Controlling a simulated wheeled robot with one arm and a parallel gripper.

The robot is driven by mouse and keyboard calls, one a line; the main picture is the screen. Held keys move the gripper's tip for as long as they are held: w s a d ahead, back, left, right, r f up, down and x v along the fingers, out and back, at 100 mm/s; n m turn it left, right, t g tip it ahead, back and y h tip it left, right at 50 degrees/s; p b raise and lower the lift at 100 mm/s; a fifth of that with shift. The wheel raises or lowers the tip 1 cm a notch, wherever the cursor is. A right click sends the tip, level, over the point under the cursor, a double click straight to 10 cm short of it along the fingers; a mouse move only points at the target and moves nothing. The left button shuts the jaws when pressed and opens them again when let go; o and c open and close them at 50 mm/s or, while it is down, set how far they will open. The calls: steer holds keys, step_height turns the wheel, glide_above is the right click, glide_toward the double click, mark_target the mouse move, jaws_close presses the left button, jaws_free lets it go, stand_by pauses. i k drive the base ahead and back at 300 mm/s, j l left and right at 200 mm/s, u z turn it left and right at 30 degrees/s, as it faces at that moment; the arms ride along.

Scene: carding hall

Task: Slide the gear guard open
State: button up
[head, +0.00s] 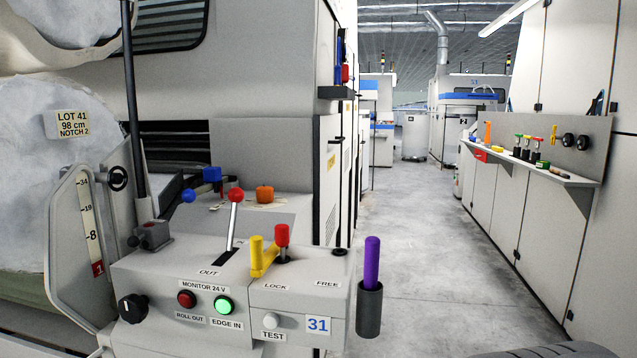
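No part is marked as a gear guard, and I cannot tell which cover it is. A grey control console (180,316) stands in front, at the left. On it, a red-knobbed lever (235,215) rises from a slot by the label OUT. A yellow handle (257,252) stands beside a red-topped lever (282,237), both behind the LOCK label; FREE is printed to the right. A purple-handled tool (372,262) stands upright in a dark cup (369,310) at the console's right end. My gripper is not in view.
A white fibre roll (60,170) and slotted scale plate (88,225) are at the left. An open concrete aisle (415,240) runs back. A shelf (540,168) with several coloured tools juts from the right-hand cabinets (510,215).

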mark_target(330, 139)
steer(key=i+l+u, duration=0.15)
steer(key=i+l, duration=0.55)
